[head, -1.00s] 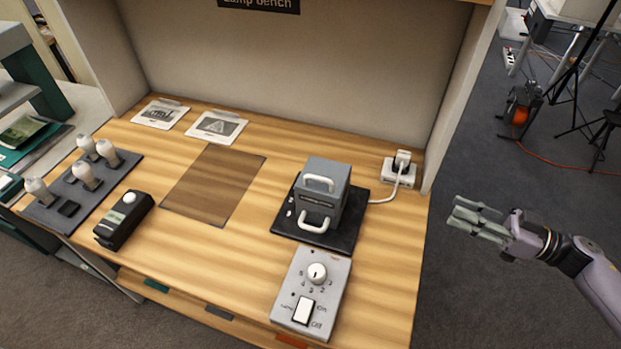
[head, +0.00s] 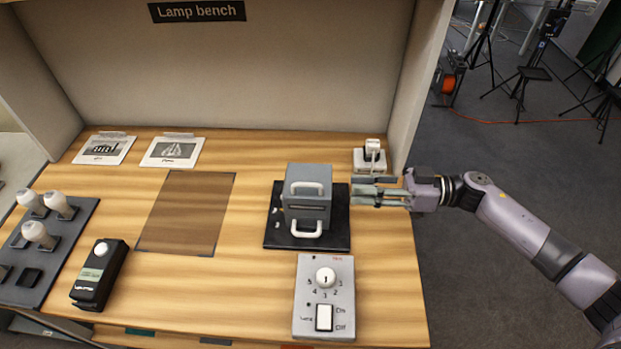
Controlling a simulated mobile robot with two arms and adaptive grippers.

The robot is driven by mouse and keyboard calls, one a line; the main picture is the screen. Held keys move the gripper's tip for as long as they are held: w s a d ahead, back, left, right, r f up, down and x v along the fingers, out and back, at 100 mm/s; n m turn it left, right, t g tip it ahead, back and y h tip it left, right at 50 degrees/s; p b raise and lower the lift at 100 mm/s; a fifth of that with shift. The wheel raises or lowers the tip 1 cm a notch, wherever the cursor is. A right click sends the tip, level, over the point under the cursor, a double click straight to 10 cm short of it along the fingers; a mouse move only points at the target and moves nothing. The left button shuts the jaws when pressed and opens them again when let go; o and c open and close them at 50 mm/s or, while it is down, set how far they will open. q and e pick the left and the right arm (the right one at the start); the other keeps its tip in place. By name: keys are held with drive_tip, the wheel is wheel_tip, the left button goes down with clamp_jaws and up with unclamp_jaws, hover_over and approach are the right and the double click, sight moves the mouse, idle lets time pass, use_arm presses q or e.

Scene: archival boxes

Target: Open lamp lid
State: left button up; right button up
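The lamp box is a grey box (head: 308,215) with one white handle (head: 308,187) on its top and another white handle (head: 306,228) on its front. It sits closed on a black base plate (head: 337,238) at the right of the bench. My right gripper (head: 355,189) is just right of the box, with its fingers pointing left towards it. The fingers look parted, with nothing between them, and apart from the handles. They cover part of the area behind the base plate's right edge. My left gripper is not in view.
A grey control panel (head: 310,293) with a dial and switch lies in front of the box. A white socket block (head: 362,161) stands behind the gripper. A black device (head: 92,287) and a lamp tray (head: 62,245) are at left.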

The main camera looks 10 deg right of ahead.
sight(311, 185)
drive_tip(key=a, duration=0.3)
drive_tip(key=w+a+p, duration=0.1)
drive_tip(key=a, duration=0.2)
drive_tip(key=w+a+p, duration=0.1)
drive_tip(key=a, duration=0.2)
drive_tip(key=shift+a, duration=0.75)
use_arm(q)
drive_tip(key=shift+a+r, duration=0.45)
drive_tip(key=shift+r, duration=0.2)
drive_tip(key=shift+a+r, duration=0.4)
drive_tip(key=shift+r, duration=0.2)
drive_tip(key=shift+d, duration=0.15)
use_arm(e)
drive_tip(key=shift+c, duration=0.6)
drive_tip(key=shift+c, duration=0.6)
clamp_jaws()
